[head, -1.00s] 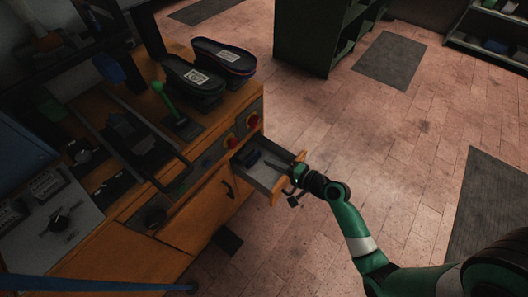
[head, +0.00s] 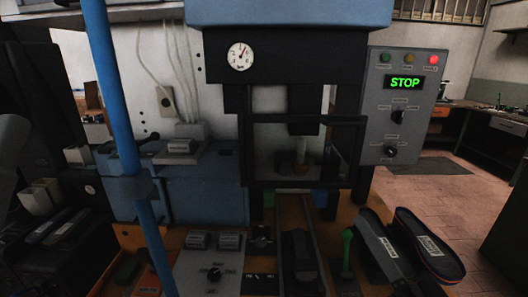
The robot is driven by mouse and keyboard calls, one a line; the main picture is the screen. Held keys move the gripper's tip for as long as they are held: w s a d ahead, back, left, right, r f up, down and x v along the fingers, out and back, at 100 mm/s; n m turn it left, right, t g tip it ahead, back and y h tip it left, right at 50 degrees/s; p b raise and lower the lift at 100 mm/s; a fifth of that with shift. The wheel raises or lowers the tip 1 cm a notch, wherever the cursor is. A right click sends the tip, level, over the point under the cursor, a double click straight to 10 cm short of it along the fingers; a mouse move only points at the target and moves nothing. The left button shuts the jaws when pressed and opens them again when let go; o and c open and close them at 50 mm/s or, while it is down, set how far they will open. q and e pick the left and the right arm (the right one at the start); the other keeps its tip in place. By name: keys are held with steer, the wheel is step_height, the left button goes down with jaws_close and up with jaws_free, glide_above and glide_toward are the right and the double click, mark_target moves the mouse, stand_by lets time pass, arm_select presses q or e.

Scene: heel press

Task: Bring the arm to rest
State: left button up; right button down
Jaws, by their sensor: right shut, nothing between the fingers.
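Neither of my grippers shows in the head view now, and I cannot see an arm clearly. The view faces the heel press (head: 290,14), a blue and black machine with a round white gauge (head: 240,56). A grey control box (head: 399,141) at its right has a display (head: 405,83) reading STOP in green. The red lamp (head: 434,60) above it looks brightest. The drawer is out of view.
A blue post (head: 118,130) crosses the left side. A grey switch panel (head: 212,262) is at the front. Open tiled floor (head: 425,205) lies to the right.

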steer(key=s+r+n+t+h, duration=0.1)
steer(key=s+r+n+t, duration=0.1)
steer(key=s+r, duration=0.35)
steer(key=s+r+n+t+h+p, duration=0.1)
steer(key=s+r+n+t, duration=0.15)
steer(key=r, duration=0.65)
steer(key=s+r+n+t, duration=0.1)
steer(key=s+r+t, duration=0.1)
steer(key=s+r, duration=0.45)
step_height(320, 180, up, 38)
steer(key=w+n+h+p, duration=0.1)
steer(key=w+h+p, duration=0.1)
steer(key=p, duration=3.6)
steer(key=shift+w+r, duration=0.2)
steer(key=c, duration=1.5)
jaws_free()
steer(key=shift+d+g, duration=0.1)
steer(key=shift+g, duration=0.15)
steer(key=shift+c, duration=0.2)
